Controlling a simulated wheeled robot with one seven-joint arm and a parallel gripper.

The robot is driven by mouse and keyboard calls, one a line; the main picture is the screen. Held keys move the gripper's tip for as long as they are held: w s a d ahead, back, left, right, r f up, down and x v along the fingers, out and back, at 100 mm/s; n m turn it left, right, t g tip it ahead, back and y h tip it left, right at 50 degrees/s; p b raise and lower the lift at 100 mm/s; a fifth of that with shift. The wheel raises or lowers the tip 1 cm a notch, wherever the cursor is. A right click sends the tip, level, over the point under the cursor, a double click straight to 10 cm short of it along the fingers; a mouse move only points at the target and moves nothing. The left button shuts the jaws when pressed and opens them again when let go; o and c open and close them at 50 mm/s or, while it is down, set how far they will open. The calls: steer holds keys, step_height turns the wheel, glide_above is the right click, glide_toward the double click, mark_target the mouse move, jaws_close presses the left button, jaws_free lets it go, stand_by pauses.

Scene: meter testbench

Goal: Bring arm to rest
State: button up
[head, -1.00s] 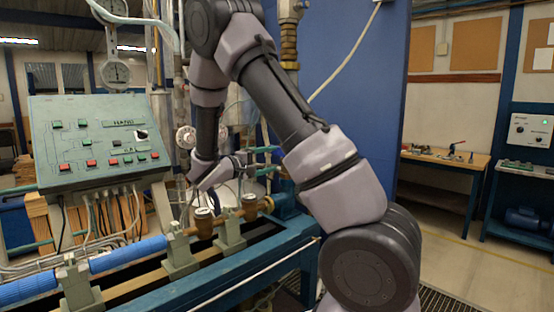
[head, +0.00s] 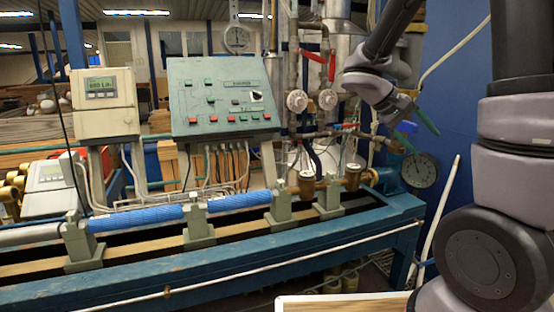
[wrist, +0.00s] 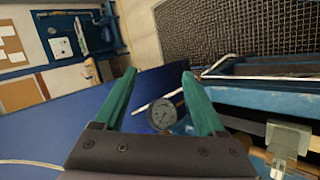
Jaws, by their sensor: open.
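My gripper (head: 417,120) is at the upper right in the head view, in front of the blue panel and above the right end of the bench. Its two green fingers show in the wrist view (wrist: 160,95), spread apart with nothing between them. A round pressure gauge (head: 420,170) is just below the fingers in the head view. The gauge also shows beyond the gap between the fingers in the wrist view (wrist: 162,114). My arm is bent, with its large links filling the right side of the head view.
The blue test bench (head: 250,262) carries blue pipes (head: 140,219) and brass meters (head: 306,186). A green control panel (head: 222,95) and a display box (head: 104,100) stand behind it. Valves with red handles (head: 332,66) are near my gripper. The blue panel (head: 455,90) is behind my arm.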

steer(key=s+a+r+m+t+y, duration=0.3)
steer(key=s+a+r+t+y, duration=0.4)
steer(key=s+a+r+y, duration=0.3)
steer(key=shift+s+a+r+y, duration=0.15)
steer(key=shift+s+a+y, duration=0.75)
steer(key=shift+s+a, duration=0.35)
